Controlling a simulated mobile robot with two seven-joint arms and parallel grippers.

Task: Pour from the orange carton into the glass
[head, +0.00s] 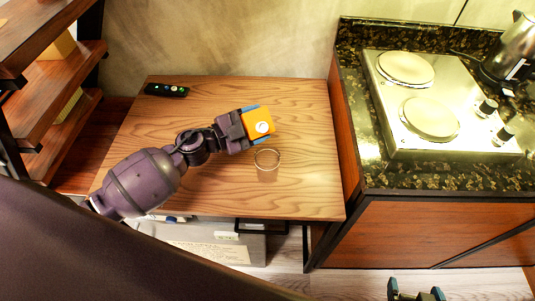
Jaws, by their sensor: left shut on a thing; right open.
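The orange carton (253,123) is held over the wooden table, with a round white cap on its visible face. My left gripper (255,124) is shut on it, with blue fingertips on either side. The glass (267,159) shows as a thin clear ring on the table, just below the carton in the picture. The carton looks apart from the glass; I cannot tell its exact height or tilt. No liquid is visible. My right gripper (416,294) is at the bottom edge, open and empty, over the floor and far from the glass.
A black remote (166,90) lies at the table's back left. The wooden table (310,190) is otherwise clear. A counter with a two-plate hob (450,140) and a metal kettle (512,55) stands to the right.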

